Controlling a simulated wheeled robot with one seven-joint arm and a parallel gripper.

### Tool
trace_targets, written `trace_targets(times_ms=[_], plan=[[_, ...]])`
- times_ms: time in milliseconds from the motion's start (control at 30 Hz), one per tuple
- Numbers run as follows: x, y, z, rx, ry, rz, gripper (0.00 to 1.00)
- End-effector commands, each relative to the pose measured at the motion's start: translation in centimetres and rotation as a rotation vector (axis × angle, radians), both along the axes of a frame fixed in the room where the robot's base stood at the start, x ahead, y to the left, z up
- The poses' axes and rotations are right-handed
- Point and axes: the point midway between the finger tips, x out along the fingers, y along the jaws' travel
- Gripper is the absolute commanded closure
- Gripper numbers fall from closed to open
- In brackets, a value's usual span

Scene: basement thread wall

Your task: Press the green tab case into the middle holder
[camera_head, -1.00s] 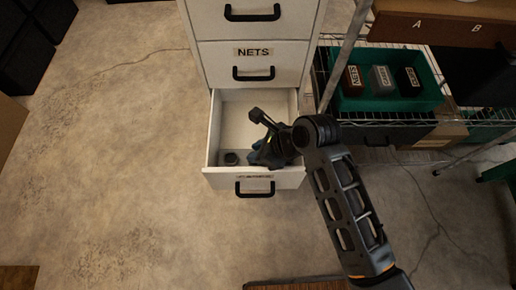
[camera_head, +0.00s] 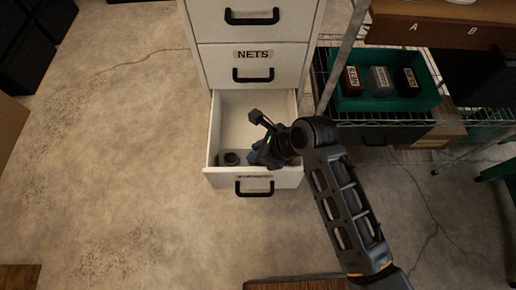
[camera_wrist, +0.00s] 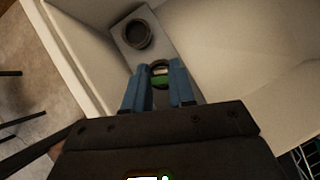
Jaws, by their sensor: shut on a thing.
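The green tab case (camera_wrist: 160,77) shows as a small green patch with a pale band between my blue fingertips in the wrist view. My gripper (camera_wrist: 160,68) is shut on it, pointing down into the open bottom drawer. A dark round rim shows around the case, over a grey holder strip (camera_wrist: 150,50); how deep the case sits cannot be told. An open dark ring-shaped holder (camera_wrist: 137,34) is beside it on the strip. In the head view my gripper (camera_head: 263,154) hides the case, and the open ring (camera_head: 231,158) shows to its left.
The drawer (camera_head: 213,135) has pale walls close around my gripper. Closed drawers, one marked NETS (camera_head: 253,54), rise behind it. A wire shelf to the right holds a green tray (camera_head: 345,103) with labelled boxes.

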Motion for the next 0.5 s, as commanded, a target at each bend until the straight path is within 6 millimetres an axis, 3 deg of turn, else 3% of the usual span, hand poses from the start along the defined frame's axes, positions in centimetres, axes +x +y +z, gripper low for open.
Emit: trace_targets(times_ms=[33, 467, 500], plan=[[-0.63, 0.21, -1.04, -0.008, 0.014, 0.011, 1.00], [-0.69, 0.34, -1.22, -0.007, 0.015, 0.013, 1.00], [-0.71, 0.33, -1.23, -0.007, 0.014, 0.014, 0.73]])
